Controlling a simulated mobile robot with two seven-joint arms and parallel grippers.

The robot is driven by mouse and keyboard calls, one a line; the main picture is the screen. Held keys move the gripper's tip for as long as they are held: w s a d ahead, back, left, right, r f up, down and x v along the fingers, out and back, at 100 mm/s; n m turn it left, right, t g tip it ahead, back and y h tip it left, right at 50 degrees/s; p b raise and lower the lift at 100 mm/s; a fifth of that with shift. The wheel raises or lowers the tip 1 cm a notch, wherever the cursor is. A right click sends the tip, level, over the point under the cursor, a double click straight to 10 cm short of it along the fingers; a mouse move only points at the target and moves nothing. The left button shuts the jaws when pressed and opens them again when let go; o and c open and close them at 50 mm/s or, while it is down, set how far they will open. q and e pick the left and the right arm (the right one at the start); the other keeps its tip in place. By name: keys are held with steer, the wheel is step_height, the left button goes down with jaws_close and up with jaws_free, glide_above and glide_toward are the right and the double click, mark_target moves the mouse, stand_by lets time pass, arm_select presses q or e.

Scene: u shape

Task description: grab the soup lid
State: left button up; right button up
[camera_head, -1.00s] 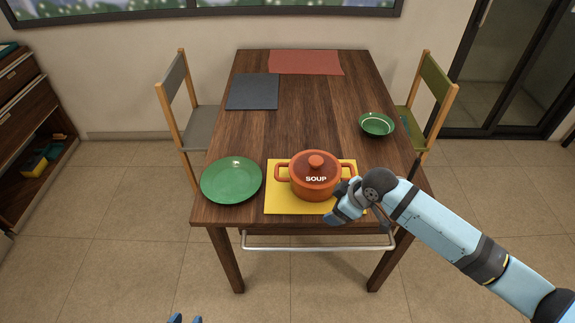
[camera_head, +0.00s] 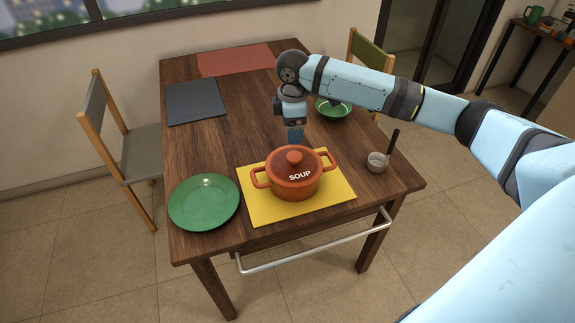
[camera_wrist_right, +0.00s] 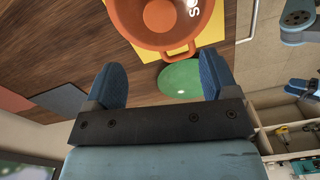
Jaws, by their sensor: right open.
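The orange soup pot (camera_head: 300,186) stands upright on a yellow mat (camera_head: 328,205) near the table's front edge. Its lid (camera_head: 277,166), with a round orange knob (camera_head: 294,157), sits on top. The pot also shows in the right wrist view (camera_wrist_right: 178,40), with the lid (camera_wrist_right: 160,14) partly cut off by the top edge. My right gripper (camera_head: 295,141) points down just behind the lid, apart from the knob. In the wrist view its two blue fingers (camera_wrist_right: 160,78) are spread with nothing between them. Blue parts at that view's right edge may be my left gripper (camera_wrist_right: 301,87).
A green plate (camera_head: 204,202) lies left of the pot. A small grey cup-shaped utensil with a dark handle (camera_head: 377,161) stands to its right. A green bowl (camera_head: 333,110) is farther back, partly behind my arm. Dark (camera_head: 196,102) and red (camera_head: 234,59) mats lie farther back.

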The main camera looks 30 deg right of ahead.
mark_target(293, 156)
step_height(293, 156, down, 12)
steer(key=shift+s+d+r+b, duration=0.1)
steer(key=shift+r+b, duration=0.1)
steer(key=shift+b, duration=0.15)
steer(key=c, duration=1.1)
